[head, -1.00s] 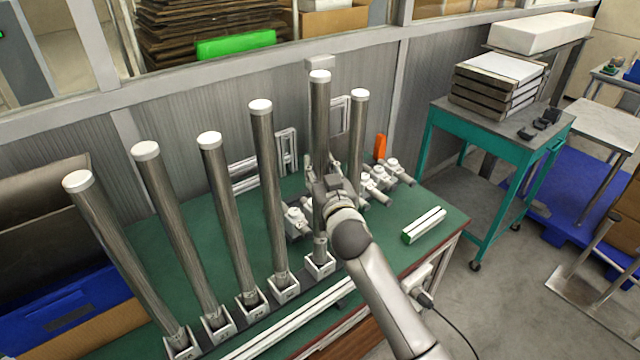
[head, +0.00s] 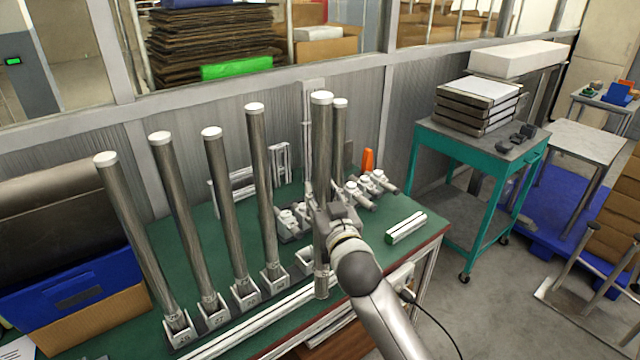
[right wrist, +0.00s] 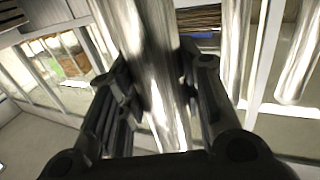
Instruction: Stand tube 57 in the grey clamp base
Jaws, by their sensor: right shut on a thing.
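My right gripper (head: 328,208) is shut on an upright, white-capped metal tube (head: 321,135). The tube's lower end hangs beside and in front of an empty open socket (head: 303,258). I cannot read a number on this tube. In the right wrist view, the tube (right wrist: 160,70) runs between the two dark fingers. Grey clamp-like fittings (head: 290,222) stand on the green table behind it; I cannot tell for certain which is the clamp base. Another tube (head: 340,130) stands upright behind the held one, its foot hidden. My left gripper is not in view.
Several tubes (head: 228,190) stand in numbered sockets in a row to the left, leaning in the picture. A white rail (head: 270,322) lies along the green table's (head: 160,265) front. A short white block (head: 406,228) lies at the right. A teal cart (head: 462,140) stands beyond.

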